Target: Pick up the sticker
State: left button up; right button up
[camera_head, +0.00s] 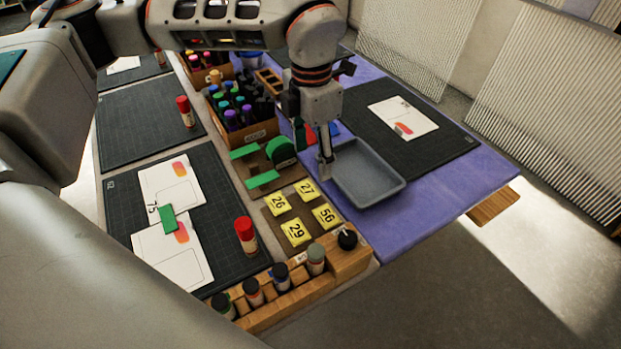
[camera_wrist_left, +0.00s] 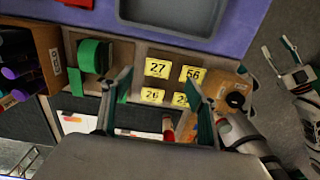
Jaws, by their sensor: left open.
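Several yellow number stickers lie on a brown board (camera_head: 301,211): 26 (camera_head: 278,205), 27 (camera_head: 307,190), 29 (camera_head: 295,232) and 56 (camera_head: 326,215). My left gripper (camera_head: 325,157) points down, beyond the board, by the near-left edge of the grey tray (camera_head: 372,196). In the left wrist view my left gripper (camera_wrist_left: 161,84) is open and empty, with stickers 27 (camera_wrist_left: 158,67) and 26 (camera_wrist_left: 152,95) showing between its fingers. The right finger partly covers sticker 29. My right gripper (camera_wrist_left: 282,52) shows at the right of the wrist view, fingers apart, away from the stickers.
A wooden rack (camera_head: 295,292) of small bottles stands near the board. A green tape roll (camera_head: 280,151) and a box of markers (camera_head: 250,133) lie to its left and behind. Dark mats hold white cards, a green block (camera_head: 168,217) and a red glue stick (camera_head: 245,235).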

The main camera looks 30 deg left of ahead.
aim_at(307, 190)
pick_arm(q)
jog(key=shift+w+a+f, duration=0.15)
jog(key=shift+a+f, duration=0.15)
jog(key=shift+a, duration=0.05)
jog(key=f, duration=0.2)
jog(key=s+f+b, duration=0.1)
jog(key=f, duration=0.4)
jog(key=shift+s, duration=0.25)
jog(key=shift+f, duration=0.25)
dwell(0.4)
jog(key=c, duration=0.8)
